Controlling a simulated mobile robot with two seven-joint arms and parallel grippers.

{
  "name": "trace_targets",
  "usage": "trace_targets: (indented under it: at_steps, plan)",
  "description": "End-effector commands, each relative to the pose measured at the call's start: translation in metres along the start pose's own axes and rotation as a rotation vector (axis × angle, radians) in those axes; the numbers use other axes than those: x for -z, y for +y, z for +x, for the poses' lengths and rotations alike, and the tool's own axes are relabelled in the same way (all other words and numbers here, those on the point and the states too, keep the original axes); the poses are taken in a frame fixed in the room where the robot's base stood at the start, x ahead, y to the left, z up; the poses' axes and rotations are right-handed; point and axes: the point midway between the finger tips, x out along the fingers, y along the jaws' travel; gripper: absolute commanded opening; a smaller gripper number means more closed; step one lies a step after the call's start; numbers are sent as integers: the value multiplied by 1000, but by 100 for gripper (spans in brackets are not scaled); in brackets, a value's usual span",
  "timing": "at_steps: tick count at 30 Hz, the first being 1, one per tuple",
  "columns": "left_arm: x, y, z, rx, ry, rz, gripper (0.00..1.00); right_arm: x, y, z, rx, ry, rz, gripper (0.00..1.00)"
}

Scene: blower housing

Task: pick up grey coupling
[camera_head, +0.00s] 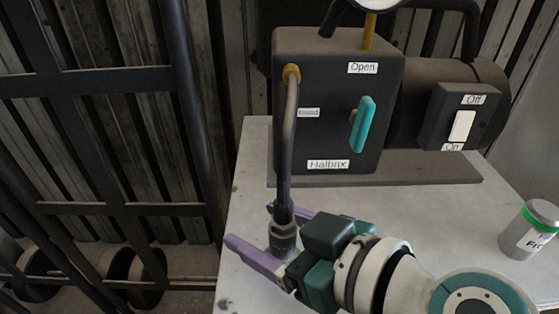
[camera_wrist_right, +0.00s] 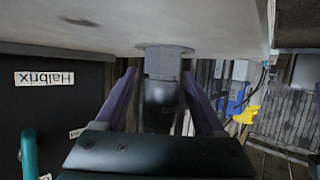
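The grey coupling (camera_head: 284,236) is a dark metal fitting at the lower end of a black hose (camera_head: 288,130). It stands upright at the left part of the grey tabletop. In the upside-down right wrist view the coupling (camera_wrist_right: 161,88) meets the table surface at its wider end. My right gripper (camera_head: 250,226) reaches in from the right with its purple fingers on either side of the coupling. In the wrist view the gripper (camera_wrist_right: 159,73) is open, with small gaps beside the coupling. My left gripper is not in view.
A dark blower housing (camera_head: 325,110) labelled Halbrix, with a teal handle (camera_head: 362,125), stands behind. An off/on switch box (camera_head: 462,118) is right of it. A grey can with a green band (camera_head: 528,230) stands at the right. A black metal frame (camera_head: 100,80) rises left of the table.

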Motion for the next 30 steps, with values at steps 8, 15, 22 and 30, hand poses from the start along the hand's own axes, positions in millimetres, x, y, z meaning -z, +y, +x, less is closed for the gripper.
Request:
trace_targets:
  at_steps: [8, 15, 22, 30]
  plan:
    - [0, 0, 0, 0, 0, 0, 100, 0, 0, 0, 0, 0, 1, 40]
    - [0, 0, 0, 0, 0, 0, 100, 0, 0, 0, 0, 0, 1, 13]
    - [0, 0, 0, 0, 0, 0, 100, 0, 0, 0, 0, 0, 1, 0]
    - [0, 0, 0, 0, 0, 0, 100, 0, 0, 0, -1, 1, 1, 0]
